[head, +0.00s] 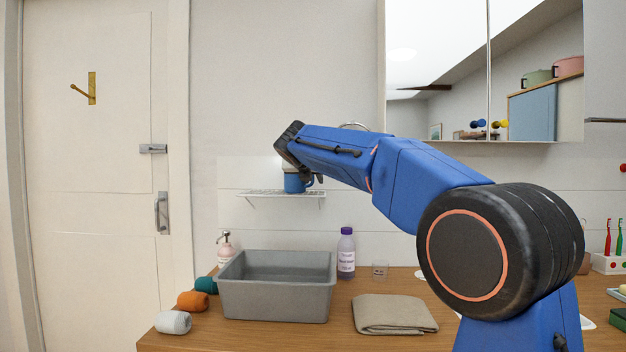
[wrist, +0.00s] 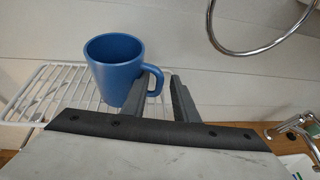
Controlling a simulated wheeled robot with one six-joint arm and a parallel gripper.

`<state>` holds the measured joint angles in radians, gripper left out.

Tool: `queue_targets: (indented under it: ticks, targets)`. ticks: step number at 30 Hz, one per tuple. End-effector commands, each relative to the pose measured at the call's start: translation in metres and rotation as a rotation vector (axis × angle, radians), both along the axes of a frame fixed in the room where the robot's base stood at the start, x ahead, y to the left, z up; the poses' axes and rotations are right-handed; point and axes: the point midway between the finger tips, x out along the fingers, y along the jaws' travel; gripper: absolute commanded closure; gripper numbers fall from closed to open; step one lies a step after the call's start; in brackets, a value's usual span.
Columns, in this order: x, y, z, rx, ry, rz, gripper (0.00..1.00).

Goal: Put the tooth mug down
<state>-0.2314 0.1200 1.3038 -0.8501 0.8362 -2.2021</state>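The blue tooth mug (wrist: 115,68) is upright at the white wire shelf (wrist: 62,88) in the wrist view, its handle towards my gripper. In the head view the mug (head: 296,183) shows partly under my gripper (head: 303,174), its base level with the shelf (head: 262,194). It appears to stand on the shelf. My gripper (wrist: 158,82) has its fingers apart in the wrist view. The handle lies between them, with a visible gap to the right finger. The left finger overlaps the handle's opening and the mug's side; I cannot tell whether it touches.
A metal ring (wrist: 250,38) hangs on the wall right of my gripper. Below on the wooden counter (head: 240,340) are a grey basin (head: 277,300), a purple-capped bottle (head: 346,256), a soap dispenser (head: 225,248), rolled cloths (head: 191,301) and a folded towel (head: 393,314). The shelf's left part is clear.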

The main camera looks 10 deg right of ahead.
Motion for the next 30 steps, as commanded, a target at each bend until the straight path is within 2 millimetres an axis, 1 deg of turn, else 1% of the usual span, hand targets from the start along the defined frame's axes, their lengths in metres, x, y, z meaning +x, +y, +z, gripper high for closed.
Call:
queue_targets:
  ticks: [3,8,15,21,25,30]
  targets:
    - [-0.001,0.001,0.003,0.0,-0.001,0.001,0.73]
    - [-0.017,0.008,0.011,0.0,-0.001,0.001,0.73]
    - [-0.057,0.026,0.029,0.002,-0.002,0.003,0.73]
    - [-0.084,0.038,0.041,0.0,-0.001,0.002,0.73]
    - [-0.095,0.043,0.046,0.0,0.0,0.002,0.73]
    - [-0.101,0.045,0.049,0.0,0.0,0.0,0.73]
